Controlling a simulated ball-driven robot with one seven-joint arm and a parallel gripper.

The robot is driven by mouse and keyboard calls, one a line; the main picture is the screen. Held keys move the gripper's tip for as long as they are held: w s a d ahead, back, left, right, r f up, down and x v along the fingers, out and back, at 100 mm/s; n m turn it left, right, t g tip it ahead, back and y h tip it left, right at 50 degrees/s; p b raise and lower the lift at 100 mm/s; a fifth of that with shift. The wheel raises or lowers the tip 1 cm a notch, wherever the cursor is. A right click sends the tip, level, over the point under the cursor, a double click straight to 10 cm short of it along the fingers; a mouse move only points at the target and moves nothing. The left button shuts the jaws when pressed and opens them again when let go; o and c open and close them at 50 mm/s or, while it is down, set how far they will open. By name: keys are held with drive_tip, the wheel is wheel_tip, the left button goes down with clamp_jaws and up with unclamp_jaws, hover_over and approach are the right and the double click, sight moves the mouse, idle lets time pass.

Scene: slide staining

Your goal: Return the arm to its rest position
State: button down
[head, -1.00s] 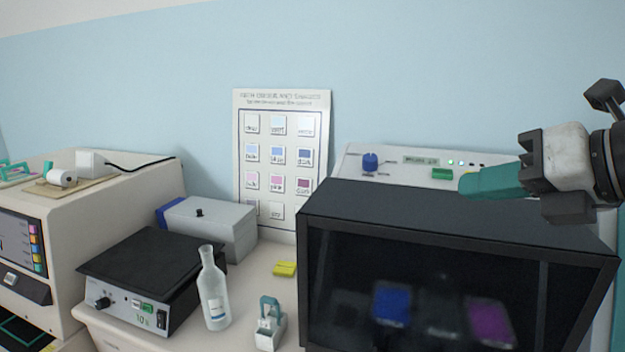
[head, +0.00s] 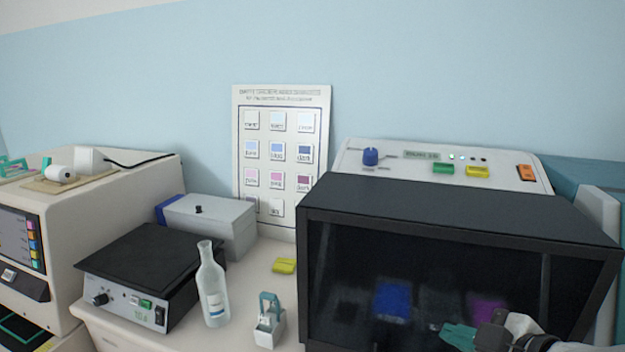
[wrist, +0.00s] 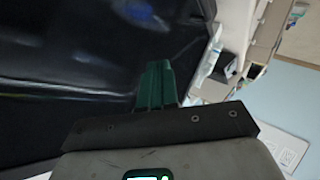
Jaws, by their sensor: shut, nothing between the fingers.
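My gripper (head: 459,335) has teal fingers and shows low at the right of the head view, in front of the dark window of the black-hooded staining machine (head: 440,212). Its fingers point left, and they are shut and empty. In the wrist view the teal fingers (wrist: 156,86) lie together beside the dark machine front (wrist: 70,60). Part of my arm is cut off by the bottom edge of the head view. I cannot tell the exact gap between the fingers and the window.
A glass bottle (head: 212,290), a small teal-and-white holder (head: 269,322) and a yellow block (head: 284,266) stand on the counter left of the machine. A black-topped hotplate (head: 140,262) and a grey box (head: 212,226) are farther left. Blue and purple shapes show dimly behind the window.

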drive_tip(key=s+f+m+g+h, duration=0.1)
drive_tip(key=s+f+m+g, duration=0.25)
drive_tip(key=s+f, duration=0.5)
drive_tip(key=s+f+m+g+h, duration=0.15)
drive_tip(key=s+f+m, duration=0.35)
drive_tip(key=f, duration=0.7)
drive_tip(key=s+d+f+m+g+h, duration=0.1)
drive_tip(key=s+f, duration=0.3)
drive_tip(key=s, duration=0.4)
drive_tip(key=s+d+f+m+g+h, duration=0.1)
drive_tip(key=s+d+f+m+g, duration=0.2)
drive_tip(key=s, duration=0.5)
wheel_tip(320, 180, down, 2)
drive_tip(key=shift+s+d+f+m+g+h+b, duration=0.1)
drive_tip(key=shift+s+d+m+g+h+b, duration=0.3)
drive_tip(key=shift+d, duration=0.3)
drive_tip(key=shift+w, duration=0.1)
idle(3.0)
